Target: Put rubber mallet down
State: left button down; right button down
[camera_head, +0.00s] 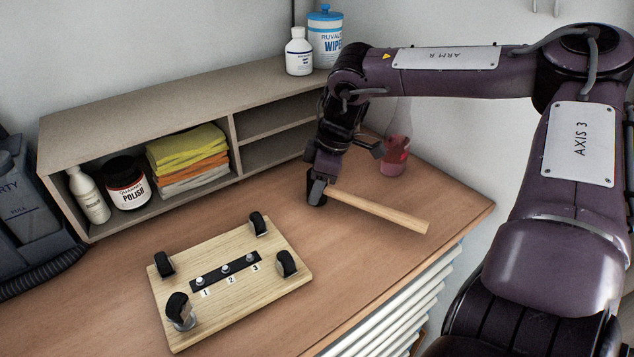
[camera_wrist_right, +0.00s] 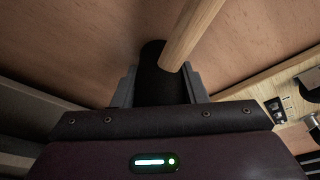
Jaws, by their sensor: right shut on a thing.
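The rubber mallet has a black head (camera_wrist_right: 160,82) and a pale wooden handle (camera_head: 380,208). My right gripper (camera_head: 317,190) is shut on the mallet's head, low over the wooden worktop (camera_head: 350,245). The handle points to the right and toward the front edge in the head view. In the right wrist view the dark head sits between the two grey fingers, and the handle (camera_wrist_right: 190,35) runs up and away. I cannot tell whether the mallet touches the worktop. My left gripper is not in view.
A grey shelf (camera_head: 85,130) with a polish jar (camera_head: 127,183) and folded cloths (camera_head: 188,160) stands behind. A pink-filled bottle (camera_head: 395,155) is close behind the handle. Worktop in front of the gripper is clear.

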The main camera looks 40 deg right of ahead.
jog(key=c, duration=1.3)
grip_release()
jog(key=shift+a+f, duration=0.1)
jog(key=o, duration=0.4)
jog(key=shift+o, duration=0.2)
jog(key=shift+r, duration=0.55)
jog(key=b+v, duration=0.1)
jog(key=v, duration=1)
jog(key=shift+s+b, duration=0.2)
jog(key=shift+b, duration=0.2)
jog(key=shift+r, duration=0.1)
